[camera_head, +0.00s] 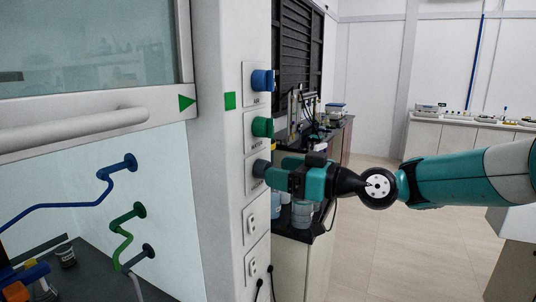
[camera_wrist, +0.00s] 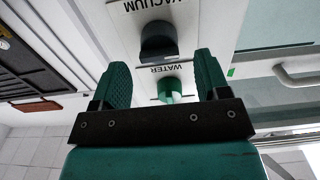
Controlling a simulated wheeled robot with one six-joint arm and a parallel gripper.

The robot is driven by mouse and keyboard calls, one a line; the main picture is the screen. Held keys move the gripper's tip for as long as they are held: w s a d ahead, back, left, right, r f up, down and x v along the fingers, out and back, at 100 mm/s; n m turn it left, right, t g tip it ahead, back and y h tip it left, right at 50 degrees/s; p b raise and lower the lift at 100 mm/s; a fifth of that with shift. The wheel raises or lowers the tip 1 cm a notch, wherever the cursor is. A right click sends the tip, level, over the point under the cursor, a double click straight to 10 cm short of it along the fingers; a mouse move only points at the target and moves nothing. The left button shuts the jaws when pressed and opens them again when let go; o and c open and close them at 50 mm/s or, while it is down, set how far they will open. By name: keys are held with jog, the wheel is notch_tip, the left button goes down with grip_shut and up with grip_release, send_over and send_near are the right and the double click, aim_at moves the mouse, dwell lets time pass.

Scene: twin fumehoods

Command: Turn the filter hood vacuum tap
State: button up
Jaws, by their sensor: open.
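The vacuum tap is a dark grey round knob (camera_head: 261,169) on the white hood post, lowest of three knobs. In the wrist view, the vacuum knob (camera_wrist: 158,42) shows upside down beside its VACUUM label. My gripper (camera_head: 279,170) reaches in from the right, with its fingertips close to the knob in the head view. In the wrist view, my gripper (camera_wrist: 163,65) is open with its two green fingers spread. The knob appears between and just beyond the fingertips, and nothing is held. I cannot tell whether a finger touches it.
The green WATER knob (camera_head: 262,127) sits just above the vacuum tap, and the blue AIR knob (camera_head: 262,80) above that. Sockets (camera_head: 251,224) lie below. The hood sash handle (camera_head: 75,130) is at left. A bench with bottles (camera_head: 302,213) stands behind my gripper. Open floor lies right.

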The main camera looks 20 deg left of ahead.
jog(key=shift+w+a+p, duration=0.15)
jog(key=shift+a+p, duration=0.5)
jog(key=shift+a, duration=1.25)
jog(key=c, duration=0.9)
